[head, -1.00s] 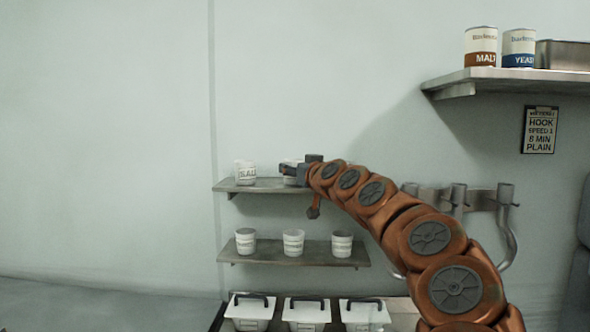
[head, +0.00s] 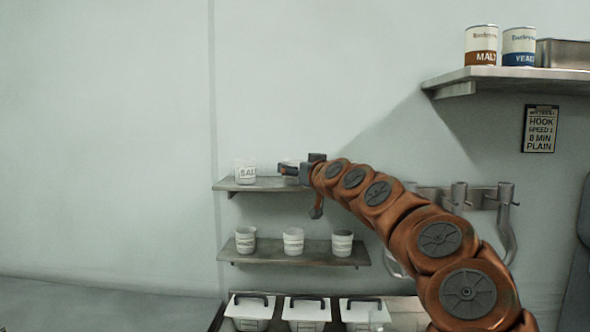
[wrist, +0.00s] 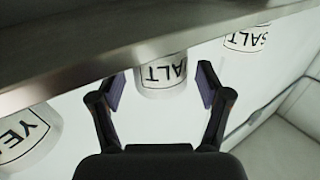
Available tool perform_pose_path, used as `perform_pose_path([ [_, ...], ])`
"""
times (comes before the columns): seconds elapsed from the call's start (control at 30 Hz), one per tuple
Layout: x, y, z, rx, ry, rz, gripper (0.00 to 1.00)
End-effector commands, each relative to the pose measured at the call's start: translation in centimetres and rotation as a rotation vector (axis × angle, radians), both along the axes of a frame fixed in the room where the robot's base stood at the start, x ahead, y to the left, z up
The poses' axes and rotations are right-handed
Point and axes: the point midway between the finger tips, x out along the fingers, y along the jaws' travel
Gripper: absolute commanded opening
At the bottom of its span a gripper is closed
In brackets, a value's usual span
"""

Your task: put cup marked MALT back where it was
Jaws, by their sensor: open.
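The white cup marked MALT stands upside down in the wrist view (wrist: 162,76), where I read only "ALT"; its base is hidden behind the shelf edge. In the head view it is at the upper small shelf (head: 262,186), mostly hidden by my gripper (head: 289,170). My gripper is open, its fingers on either side of the cup in the wrist view (wrist: 158,85), with a gap seen at the left finger. I cannot tell whether the right finger touches it.
A SALT cup (head: 246,173) stands left of it on that shelf. A cup reading "YE" (wrist: 25,135) is on the other side. The lower shelf (head: 290,256) holds three cups (head: 293,241). Lidded bins stand below; large MALT (head: 481,46) and YEAST cans sit upper right.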

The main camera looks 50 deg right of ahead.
Motion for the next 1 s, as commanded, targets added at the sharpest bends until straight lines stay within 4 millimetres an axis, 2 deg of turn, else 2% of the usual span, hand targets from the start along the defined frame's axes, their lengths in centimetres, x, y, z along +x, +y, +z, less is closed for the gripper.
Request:
perform_pose_path([
  [0.3,-5.2,2.0,-0.2,-0.001,-0.002,-0.001,0.77],
  [0.6,-9.0,3.4,-0.1,0.000,-0.003,-0.003,0.77],
  [0.8,-10.0,3.9,0.0,-0.001,-0.002,-0.001,0.77],
  [1.0,-10.0,3.9,0.0,0.000,0.000,-0.001,0.77],
])
